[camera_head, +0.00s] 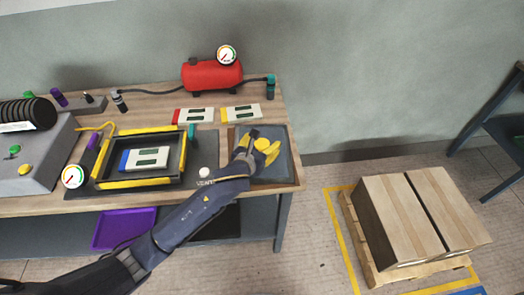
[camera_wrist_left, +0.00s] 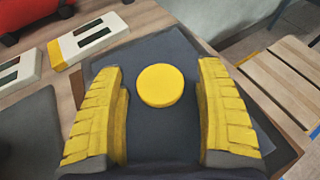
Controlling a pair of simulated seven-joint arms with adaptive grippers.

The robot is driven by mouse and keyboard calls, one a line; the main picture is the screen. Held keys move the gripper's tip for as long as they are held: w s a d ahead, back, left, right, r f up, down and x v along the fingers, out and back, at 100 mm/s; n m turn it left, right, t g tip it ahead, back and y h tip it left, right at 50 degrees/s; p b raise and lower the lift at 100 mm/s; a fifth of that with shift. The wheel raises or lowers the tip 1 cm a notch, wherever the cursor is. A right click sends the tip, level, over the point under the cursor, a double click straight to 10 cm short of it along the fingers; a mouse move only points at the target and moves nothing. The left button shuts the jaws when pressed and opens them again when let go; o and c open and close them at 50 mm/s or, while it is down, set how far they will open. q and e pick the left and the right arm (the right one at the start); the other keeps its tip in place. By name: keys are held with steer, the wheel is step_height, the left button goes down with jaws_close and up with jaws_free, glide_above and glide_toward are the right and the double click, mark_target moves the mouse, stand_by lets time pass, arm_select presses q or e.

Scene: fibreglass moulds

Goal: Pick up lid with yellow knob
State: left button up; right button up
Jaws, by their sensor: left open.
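The lid (camera_head: 277,172) is a dark grey flat plate lying at the right end of the workbench. Its round yellow knob (camera_head: 262,145) stands near its middle. In the left wrist view the lid (camera_wrist_left: 150,50) lies below the fingers, with the knob (camera_wrist_left: 160,86) centred between them. My left gripper (camera_head: 259,148) is open, with its yellow padded fingers over the lid. In the left wrist view the open gripper (camera_wrist_left: 161,68) has one finger on each side of the knob, with gaps on both sides. My right gripper is not in view.
A black mould with yellow edges (camera_head: 137,184) holds a white block with a blue end (camera_head: 145,159). Two similar blocks, red-ended (camera_head: 194,116) and yellow-ended (camera_head: 241,114), lie behind. A red tank (camera_head: 211,75) stands at the back. Boxes (camera_head: 400,217) sit on a floor pallet.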

arm_select(q)
steer(key=shift+c, duration=0.5)
jaws_close()
